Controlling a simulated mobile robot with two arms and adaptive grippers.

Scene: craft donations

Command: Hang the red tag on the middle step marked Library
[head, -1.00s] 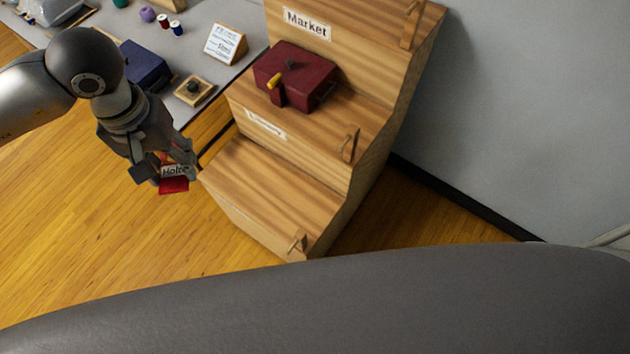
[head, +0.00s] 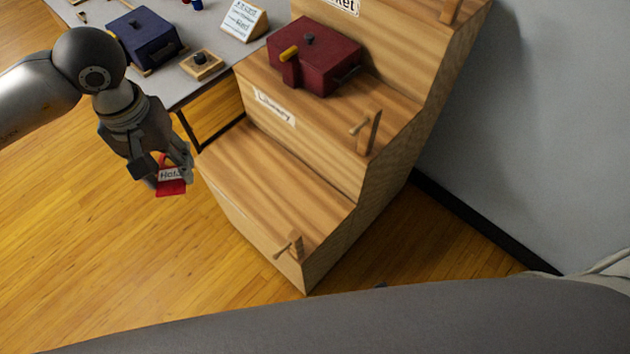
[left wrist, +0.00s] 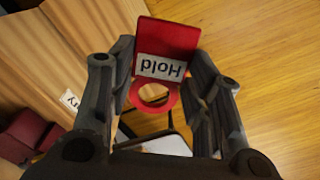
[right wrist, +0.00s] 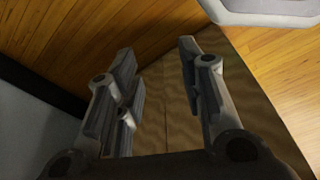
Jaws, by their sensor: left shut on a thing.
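The red tag (head: 171,188) has a white label reading Hold and a ring. My left gripper (head: 166,166) is shut on it, left of the stepped wooden stand and apart from it. In the left wrist view the tag (left wrist: 168,40) sits between the fingers, its ring (left wrist: 154,103) toward the palm. The middle step (head: 395,103) carries the Library label (head: 275,108) on its front face. A wooden peg (head: 368,132) stands at its right end, with no tag on it. My right gripper (right wrist: 156,55) shows only in its wrist view, open and empty.
A dark red box (head: 318,58) with a yellow handle sits on the middle step. The bottom step (head: 270,185) is bare except for its peg (head: 292,245). A grey table (head: 180,85) holds a blue box (head: 143,38) and a small sign (head: 243,20). Clear floor lies left of the stand.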

